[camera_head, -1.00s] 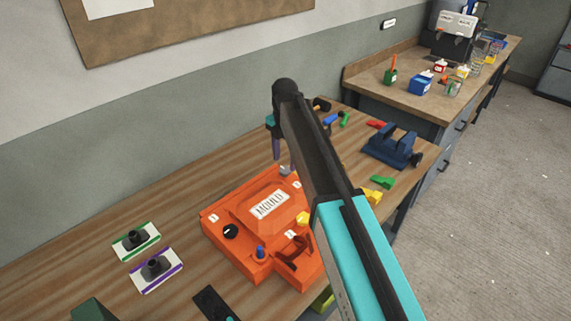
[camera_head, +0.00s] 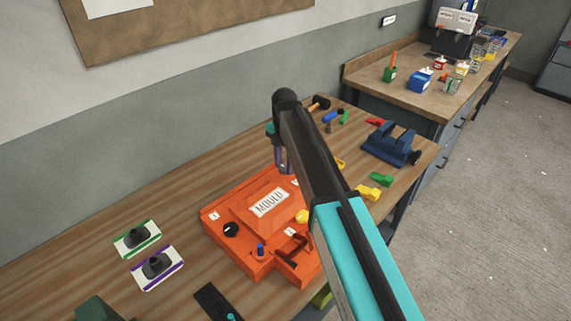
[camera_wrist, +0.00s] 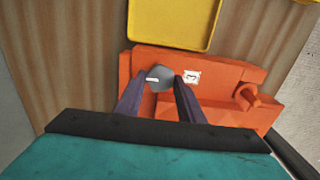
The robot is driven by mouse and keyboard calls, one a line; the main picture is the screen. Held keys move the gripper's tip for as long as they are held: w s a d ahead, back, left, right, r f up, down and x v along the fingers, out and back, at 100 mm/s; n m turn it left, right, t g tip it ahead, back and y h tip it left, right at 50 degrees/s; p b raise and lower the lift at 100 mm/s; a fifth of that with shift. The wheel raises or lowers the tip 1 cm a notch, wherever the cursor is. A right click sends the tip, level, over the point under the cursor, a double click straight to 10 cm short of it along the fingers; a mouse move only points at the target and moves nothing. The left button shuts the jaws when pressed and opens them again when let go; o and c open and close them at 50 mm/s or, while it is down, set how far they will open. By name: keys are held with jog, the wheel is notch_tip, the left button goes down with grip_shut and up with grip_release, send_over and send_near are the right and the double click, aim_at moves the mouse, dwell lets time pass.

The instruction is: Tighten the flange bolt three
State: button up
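The orange mould (camera_head: 237,254) lies on the wooden bench, with a white "MOULD" plate on its raised middle. In the wrist view, a grey round bolt head (camera_wrist: 159,78) with a white mark sits on the orange mould (camera_wrist: 222,104), beside a label "3" (camera_wrist: 191,77). The two purple fingers of my gripper (camera_wrist: 159,84) stand apart, one on each side of this bolt head. I cannot tell whether they press on it.
A yellow tray (camera_wrist: 174,24) lies beyond the mould in the wrist view. A blue vise (camera_head: 390,146), a green block (camera_head: 381,180) and a yellow block (camera_head: 368,193) are on the right. Two white plates with black knobs (camera_head: 137,240) (camera_head: 157,268) lie at the left.

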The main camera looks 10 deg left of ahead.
jog(key=shift+d, duration=0.3)
jog(key=shift+c, duration=0.2)
jog(key=shift+a, duration=0.15)
jog(key=shift+c, duration=0.2)
